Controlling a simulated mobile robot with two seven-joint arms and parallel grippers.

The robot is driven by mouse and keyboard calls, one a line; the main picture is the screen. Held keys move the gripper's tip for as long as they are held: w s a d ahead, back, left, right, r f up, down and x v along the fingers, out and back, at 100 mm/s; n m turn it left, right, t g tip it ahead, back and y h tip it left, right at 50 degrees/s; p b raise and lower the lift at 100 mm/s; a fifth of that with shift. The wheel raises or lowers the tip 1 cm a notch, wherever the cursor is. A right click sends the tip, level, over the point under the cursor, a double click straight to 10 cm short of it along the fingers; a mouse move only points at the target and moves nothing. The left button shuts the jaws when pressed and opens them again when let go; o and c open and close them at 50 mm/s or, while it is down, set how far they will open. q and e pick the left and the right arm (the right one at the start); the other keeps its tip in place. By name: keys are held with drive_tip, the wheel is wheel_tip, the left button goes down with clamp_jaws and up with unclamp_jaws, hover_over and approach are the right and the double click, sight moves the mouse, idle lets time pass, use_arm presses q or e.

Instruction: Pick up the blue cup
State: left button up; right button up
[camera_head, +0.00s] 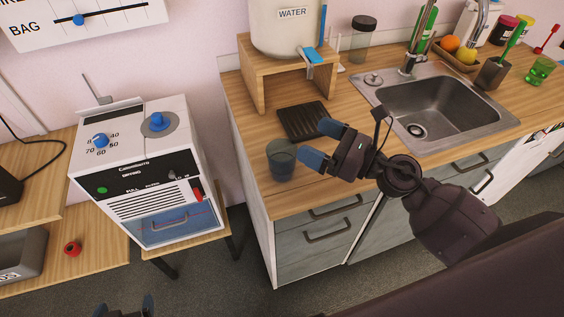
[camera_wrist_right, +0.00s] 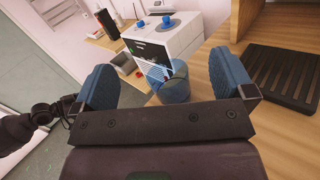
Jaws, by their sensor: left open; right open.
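The blue cup (camera_head: 281,160) is a translucent blue-grey tumbler standing upright on the wooden counter, near its left front corner. My right gripper (camera_head: 312,140) is open, with its blue fingers pointing left toward the cup, just to its right and apart from it. In the right wrist view the cup (camera_wrist_right: 175,86) shows ahead, between the two spread fingers and nearer the right one. My left gripper (camera_head: 124,306) is at the bottom edge of the head view, open and far from the cup; most of it is cut off.
A black slatted mat (camera_head: 302,121) lies just behind the cup. A wooden stand (camera_head: 251,82) carries the water dispenser behind that. The sink (camera_head: 440,105) is to the right. A white machine (camera_head: 150,170) stands left of the counter, across a gap.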

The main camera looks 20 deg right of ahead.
sight(282, 163)
drive_tip(key=f+n, duration=0.1)
drive_tip(key=f, duration=0.2)
drive_tip(key=f+g+b, duration=0.1)
drive_tip(key=f, duration=0.2)
drive_tip(key=f+n+b, duration=0.1)
drive_tip(key=f, duration=0.2)
drive_tip(key=shift+s+a+n+g, duration=0.1)
drive_tip(key=shift+a+n+g, duration=0.2)
drive_tip(key=shift+g, duration=0.1)
drive_tip(key=shift+w+a, duration=0.35)
drive_tip(key=p+x, duration=0.1)
drive_tip(key=x, duration=0.4)
drive_tip(key=shift+w+a, duration=0.2)
drive_tip(key=shift+a, duration=0.1)
drive_tip(key=shift+w+a, duration=0.3)
drive_tip(key=shift+a, duration=0.05)
use_arm(q)
drive_tip(key=shift+s+f, duration=0.1)
drive_tip(key=shift+f, duration=0.5)
use_arm(e)
drive_tip(key=shift+c, duration=0.5)
